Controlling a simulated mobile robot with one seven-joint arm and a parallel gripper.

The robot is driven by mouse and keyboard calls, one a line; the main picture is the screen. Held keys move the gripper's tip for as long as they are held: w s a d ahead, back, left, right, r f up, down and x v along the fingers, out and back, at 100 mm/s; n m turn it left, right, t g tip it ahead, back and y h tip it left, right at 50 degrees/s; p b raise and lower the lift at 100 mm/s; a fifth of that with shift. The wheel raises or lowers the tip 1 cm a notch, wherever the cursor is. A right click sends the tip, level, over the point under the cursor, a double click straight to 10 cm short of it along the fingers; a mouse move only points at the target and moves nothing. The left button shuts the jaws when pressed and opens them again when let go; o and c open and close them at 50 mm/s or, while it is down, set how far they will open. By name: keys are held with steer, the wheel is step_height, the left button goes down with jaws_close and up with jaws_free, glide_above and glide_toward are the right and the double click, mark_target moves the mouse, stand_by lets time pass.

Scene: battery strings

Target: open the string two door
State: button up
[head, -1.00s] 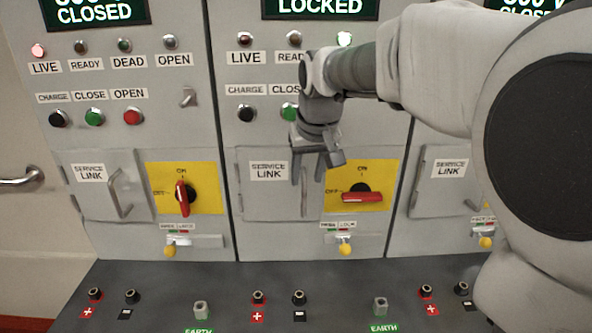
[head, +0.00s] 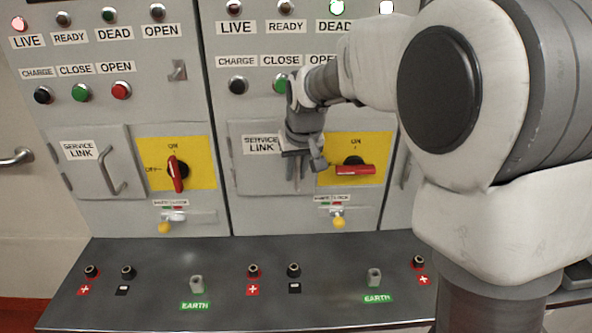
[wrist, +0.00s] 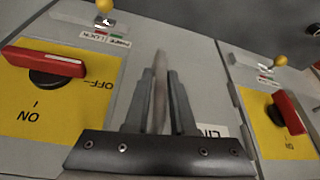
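The middle cabinet's service link door (head: 262,180) lies flat in its grey panel and looks closed. Its label (head: 261,144) is partly covered by my gripper (head: 296,176). My gripper points down at the door's right side, in front of the metal handle. In the wrist view the handle (wrist: 160,85) stands between the two fingers of my gripper (wrist: 160,76), which are close against it on both sides. In the head view my fingers hide most of the handle. Beside the door, the red rotary switch (head: 355,170) lies horizontal, toward OFF.
The left cabinet has its own closed service link door (head: 95,180) and a red switch (head: 174,174) standing upright toward ON. A dark shelf (head: 230,280) with terminals juts out below. My arm hides most of the right cabinet.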

jaws_close()
stand_by(1.1)
